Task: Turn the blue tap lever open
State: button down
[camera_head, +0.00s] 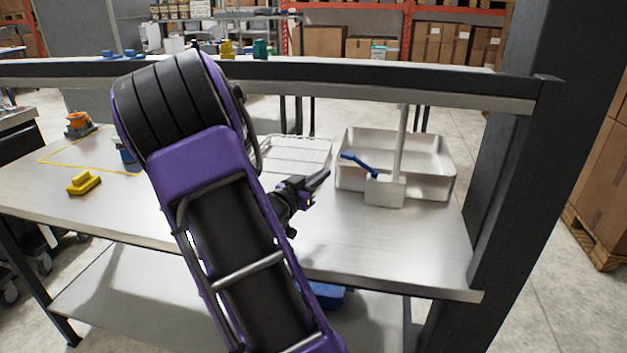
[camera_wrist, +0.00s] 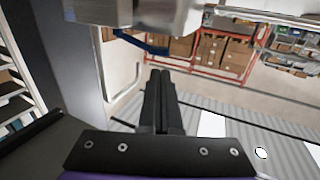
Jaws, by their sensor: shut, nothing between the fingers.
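The blue tap lever (camera_head: 359,164) sticks out to the left from the grey tap block (camera_head: 385,191), in front of the metal basin (camera_head: 437,167). In the wrist view part of the blue lever (camera_wrist: 145,43) shows near the top, below a blurred grey body. My gripper (camera_head: 323,178) is to the left of the lever and apart from it in the head view, pointing right. In the wrist view its fingers (camera_wrist: 160,78) are together with nothing between them. My purple arm hides part of the table.
A wire rack (camera_head: 296,150) lies left of the basin. A yellow block (camera_head: 84,184) and an orange object (camera_head: 78,124) sit at the table's left. A dark post (camera_head: 507,150) stands at the right. The front right of the metal table (camera_head: 400,240) is clear.

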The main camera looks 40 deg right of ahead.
aim_at(343, 155)
jog(key=x, duration=0.8)
jog(key=shift+w+d, duration=0.2)
jog(key=shift+d, duration=0.15)
jog(key=shift+w+d+r+m+g+p, duration=0.15)
jog(key=shift+w+d+m+g+p, duration=0.3)
jog(key=shift+m+g+p, duration=0.35)
jog(key=shift+w+d+m+g+h+p, duration=0.15)
jog(key=shift+d+m+g+p, duration=0.15)
jog(key=shift+g, duration=0.3)
jog(key=shift+w+d+m+g+h+p, duration=0.15)
jog(key=shift+d+m+g+p, duration=0.1)
jog(key=shift+g, duration=0.35)
jog(key=d+m+g, duration=0.1)
jog(key=g, duration=0.1)
jog(key=w+d+m+g+p, duration=0.1)
jog(key=m+g, duration=0.1)
jog(key=g, duration=0.1)
jog(key=shift+d, duration=0.2)
jog(key=shift+w+d, duration=0.1)
jog(key=shift+d, duration=1.45)
